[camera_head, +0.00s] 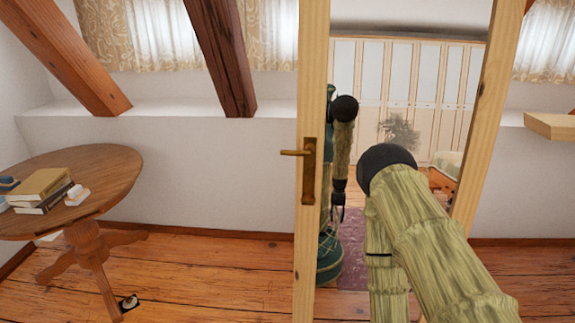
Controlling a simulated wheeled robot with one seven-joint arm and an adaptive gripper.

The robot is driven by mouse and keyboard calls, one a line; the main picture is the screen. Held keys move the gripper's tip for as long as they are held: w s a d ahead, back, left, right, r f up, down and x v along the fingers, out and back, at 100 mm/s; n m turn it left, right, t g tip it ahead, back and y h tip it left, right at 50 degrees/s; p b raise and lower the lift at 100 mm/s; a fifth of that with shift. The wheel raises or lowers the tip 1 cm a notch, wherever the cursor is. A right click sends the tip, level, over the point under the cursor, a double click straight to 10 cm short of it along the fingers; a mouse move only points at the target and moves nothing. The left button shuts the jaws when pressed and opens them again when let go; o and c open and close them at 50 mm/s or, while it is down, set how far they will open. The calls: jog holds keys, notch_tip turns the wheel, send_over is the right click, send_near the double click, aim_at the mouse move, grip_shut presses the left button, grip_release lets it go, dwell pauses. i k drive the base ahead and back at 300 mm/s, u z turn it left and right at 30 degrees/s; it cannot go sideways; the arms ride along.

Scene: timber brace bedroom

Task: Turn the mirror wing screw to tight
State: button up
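The mirror stands upright in a pale wooden frame (313,60), its glass (400,85) reflecting the room and my own body. On the left post is a brass fitting with a tall plate and a short lever (297,153), which looks like the wing screw. The lever lies about level and points left; how tight it is cannot be told. My arm crosses the lower right of the glass, to the right of the fitting and apart from it in the picture. My gripper itself does not show; only a small, unclear reflection of my arm's end does.
A round wooden table (110,165) with several books (42,190) stands at the left. A small dark object (129,302) lies by its foot. Slanted timber braces (222,55) stand before the window wall. The plank floor (220,275) between table and mirror is clear.

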aim_at(307, 199)
jog(key=u, duration=0.05)
jog(key=k, duration=0.5)
jog(key=u, duration=2.1)
jog(key=i, duration=1.15)
jog(key=z, duration=2)
